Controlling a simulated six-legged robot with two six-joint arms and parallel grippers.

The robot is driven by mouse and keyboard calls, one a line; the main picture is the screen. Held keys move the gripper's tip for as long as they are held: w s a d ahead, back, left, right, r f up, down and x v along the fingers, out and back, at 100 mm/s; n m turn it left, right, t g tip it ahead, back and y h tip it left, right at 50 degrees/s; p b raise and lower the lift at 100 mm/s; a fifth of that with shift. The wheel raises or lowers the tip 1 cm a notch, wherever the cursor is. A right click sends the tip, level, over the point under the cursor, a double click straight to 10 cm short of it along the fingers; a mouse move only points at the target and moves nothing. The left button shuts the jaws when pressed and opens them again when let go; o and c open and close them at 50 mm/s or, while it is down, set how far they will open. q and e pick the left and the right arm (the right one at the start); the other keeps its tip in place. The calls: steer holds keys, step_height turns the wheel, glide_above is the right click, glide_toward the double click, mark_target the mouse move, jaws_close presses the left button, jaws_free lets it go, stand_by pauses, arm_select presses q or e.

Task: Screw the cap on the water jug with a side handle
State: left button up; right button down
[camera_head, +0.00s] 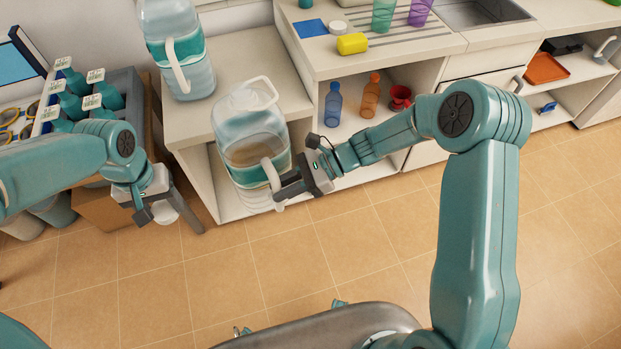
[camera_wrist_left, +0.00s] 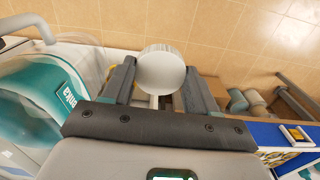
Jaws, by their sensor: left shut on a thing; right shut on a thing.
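A clear water jug (camera_head: 232,133) with a teal label and a pale side handle (camera_head: 269,172) is upright in front of the low counter in the head view. My right gripper (camera_head: 278,186) is shut on the side handle. My left gripper (camera_head: 170,220) is left of this jug, lower and apart from it. It is shut on a round white cap (camera_wrist_left: 162,72), seen between both fingers in the left wrist view. The cap is partly hidden in the head view. I cannot make out the jug's mouth clearly.
A second teal-labelled jug (camera_head: 191,77) stands on the low counter (camera_head: 196,118). A rack of teal bottles (camera_head: 107,93) is at the left. Small bottles (camera_head: 333,104) stand on an open shelf. A yellow object (camera_head: 352,43) is on the worktop. The tiled floor (camera_head: 290,265) is clear.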

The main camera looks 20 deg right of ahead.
steer(key=shift+w+a+f+n+g, duration=0.1)
steer(key=shift+a+n+g, duration=0.35)
steer(key=shift+a, duration=0.35)
steer(key=shift+d, duration=0.1)
steer(key=s+d+r+m+t+h, duration=0.1)
steer(key=d+m+t, duration=0.3)
steer(key=d, duration=0.3)
steer(key=d+r+m+t+h, duration=0.1)
steer(key=d+m+t, duration=0.3)
steer(key=d, duration=0.4)
steer(key=shift+s+t+h, duration=0.3)
steer(key=shift+s+t, duration=0.1)
steer(key=shift+t, duration=0.05)
